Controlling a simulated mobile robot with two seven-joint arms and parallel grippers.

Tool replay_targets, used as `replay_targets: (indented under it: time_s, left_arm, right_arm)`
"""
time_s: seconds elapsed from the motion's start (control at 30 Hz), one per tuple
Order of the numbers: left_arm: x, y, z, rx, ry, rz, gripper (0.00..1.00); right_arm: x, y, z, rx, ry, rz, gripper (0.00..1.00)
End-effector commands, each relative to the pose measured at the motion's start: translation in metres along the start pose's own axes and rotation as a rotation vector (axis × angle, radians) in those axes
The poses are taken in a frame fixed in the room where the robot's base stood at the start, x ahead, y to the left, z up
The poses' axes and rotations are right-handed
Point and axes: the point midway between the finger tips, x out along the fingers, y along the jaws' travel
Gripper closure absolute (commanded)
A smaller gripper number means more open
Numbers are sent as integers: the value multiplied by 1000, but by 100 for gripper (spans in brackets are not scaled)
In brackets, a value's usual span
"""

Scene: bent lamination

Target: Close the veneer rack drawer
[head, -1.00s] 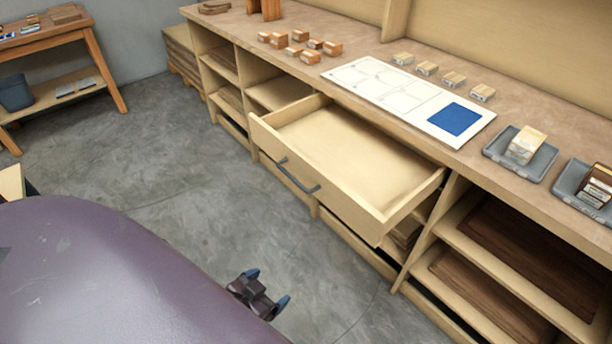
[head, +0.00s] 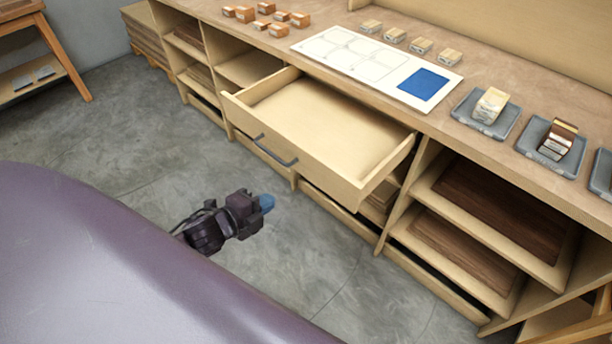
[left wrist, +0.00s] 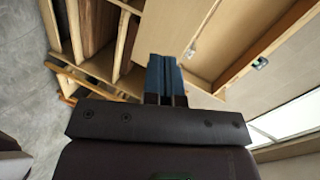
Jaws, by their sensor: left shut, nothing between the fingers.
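The veneer rack drawer (head: 300,143) is pulled well out of the rack below the bench top and is empty inside. Its dark bar handle (head: 274,150) is on the front panel. My left gripper (head: 268,203) is shut and empty, in front of the drawer and apart from it, near the handle but lower in the picture. Its blue fingertips are together in the left wrist view (left wrist: 163,72), with the wooden rack beyond them. My right gripper is not in view.
The bench top holds a white board with a blue square (head: 422,84), several small wood blocks and grey trays (head: 485,112). Open shelves with dark veneer sheets (head: 510,205) are right of the drawer. Grey floor (head: 310,265) in front is clear.

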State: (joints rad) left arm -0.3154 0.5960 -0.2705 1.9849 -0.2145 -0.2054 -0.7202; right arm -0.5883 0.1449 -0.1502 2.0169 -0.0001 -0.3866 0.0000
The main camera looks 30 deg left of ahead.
Motion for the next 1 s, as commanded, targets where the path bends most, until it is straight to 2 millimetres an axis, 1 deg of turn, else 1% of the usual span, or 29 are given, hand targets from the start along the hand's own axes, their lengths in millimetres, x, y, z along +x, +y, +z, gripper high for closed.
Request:
replay_targets:
  time_s: [0.03, 0.13, 0.27, 0.37, 0.47, 0.77, 0.93, 1.0]
  left_arm:
    - [0, 0, -1, 55, 6, -7, 100]
    - [0, -2, -2, 134, 12, -16, 100]
    - [2, -2, -3, 174, 14, -20, 100]
    - [9, -2, -3, 176, 14, -20, 100]
    - [22, -2, -3, 174, 13, -20, 100]
    - [72, -2, -4, 172, 14, -19, 100]
    - [101, -3, -4, 172, 12, -18, 100]
    - [111, -6, -5, 172, 13, -19, 100]
  right_arm:
    - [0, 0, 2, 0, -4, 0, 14]
    - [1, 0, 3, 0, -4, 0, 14]
    - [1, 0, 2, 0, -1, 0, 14]
    - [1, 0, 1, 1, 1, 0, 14]
    - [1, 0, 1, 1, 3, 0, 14]
    - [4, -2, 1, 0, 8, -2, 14]
    - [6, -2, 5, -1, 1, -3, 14]
    - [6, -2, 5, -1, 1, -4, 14]
